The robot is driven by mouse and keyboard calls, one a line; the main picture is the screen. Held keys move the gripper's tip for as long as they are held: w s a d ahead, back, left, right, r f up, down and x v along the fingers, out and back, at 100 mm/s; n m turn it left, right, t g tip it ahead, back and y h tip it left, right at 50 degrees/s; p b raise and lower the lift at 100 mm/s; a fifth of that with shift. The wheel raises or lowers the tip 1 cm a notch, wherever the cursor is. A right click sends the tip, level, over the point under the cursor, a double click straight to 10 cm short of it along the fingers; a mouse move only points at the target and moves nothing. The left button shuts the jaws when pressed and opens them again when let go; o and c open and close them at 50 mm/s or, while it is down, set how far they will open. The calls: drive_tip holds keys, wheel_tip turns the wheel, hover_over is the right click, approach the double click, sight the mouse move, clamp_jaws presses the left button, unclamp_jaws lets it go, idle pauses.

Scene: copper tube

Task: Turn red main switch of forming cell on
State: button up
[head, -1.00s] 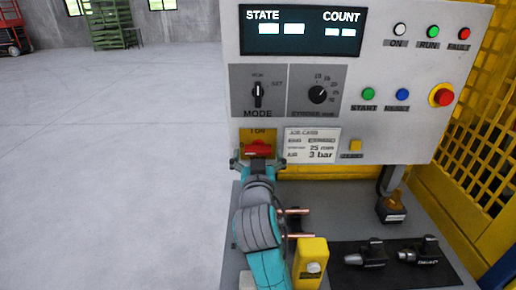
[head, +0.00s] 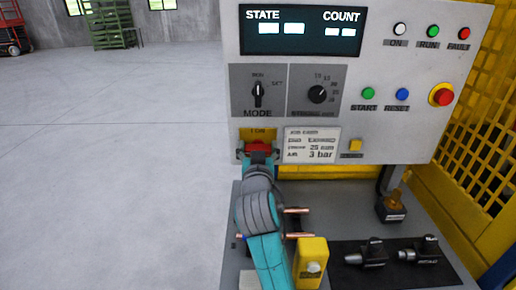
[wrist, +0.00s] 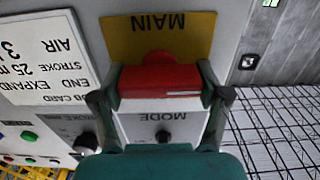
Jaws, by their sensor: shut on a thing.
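The red main switch (head: 259,146) sits on a yellow plate (head: 250,134) at the lower left of the control panel. Its red handle lies level, and its upper part shows above my gripper (head: 258,154). In the wrist view, which is upside down, the red handle (wrist: 160,78) is between the two dark fingers of my gripper (wrist: 163,98), one at each end. My gripper is shut on it. The yellow plate (wrist: 155,35) reads MAIN. The lower part of the switch is hidden in the head view.
The mode selector (head: 258,92) is just above the switch, and a white job card (head: 311,146) is to its right. Below stands a bench with a yellow block (head: 311,262), copper tubes (head: 297,210) and dark tools (head: 372,254). Open floor lies left.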

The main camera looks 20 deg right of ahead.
drive_tip(key=shift+m, duration=0.3)
drive_tip(key=m, duration=0.4)
drive_tip(key=shift+d, duration=0.1)
drive_tip(key=m, duration=0.4)
drive_tip(key=shift+f+m, duration=0.1)
drive_tip(key=shift+m, duration=0.3)
drive_tip(key=m, duration=0.4)
drive_tip(key=shift+d+f+m, duration=0.1)
drive_tip(key=shift+m, duration=2.1)
drive_tip(key=shift+f, duration=0.1)
drive_tip(key=o, duration=1.2)
drive_tip(key=shift+c, duration=0.2)
drive_tip(key=shift+s, duration=0.15)
